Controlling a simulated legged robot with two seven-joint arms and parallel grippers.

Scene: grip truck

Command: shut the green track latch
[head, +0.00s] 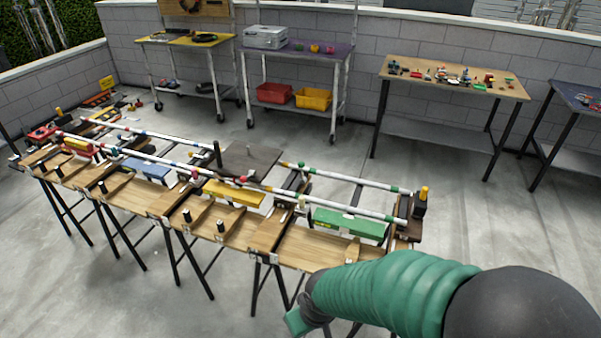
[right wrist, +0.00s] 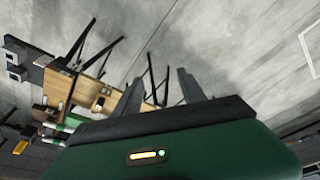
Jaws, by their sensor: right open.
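A long green block (head: 350,222) lies at the right end of the wooden track bench (head: 313,246), beside the white rails with green bands. I cannot make out a separate latch or whether it is shut. A green part (right wrist: 73,121) shows at that view's left. My left gripper is out of view.
Yellow (head: 234,193), blue (head: 146,170) and red (head: 77,147) blocks sit farther left along the bench. Dark trestle legs (head: 190,262) stand beneath it. A table with small parts (head: 455,76) stands behind. The floor right of the bench is clear.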

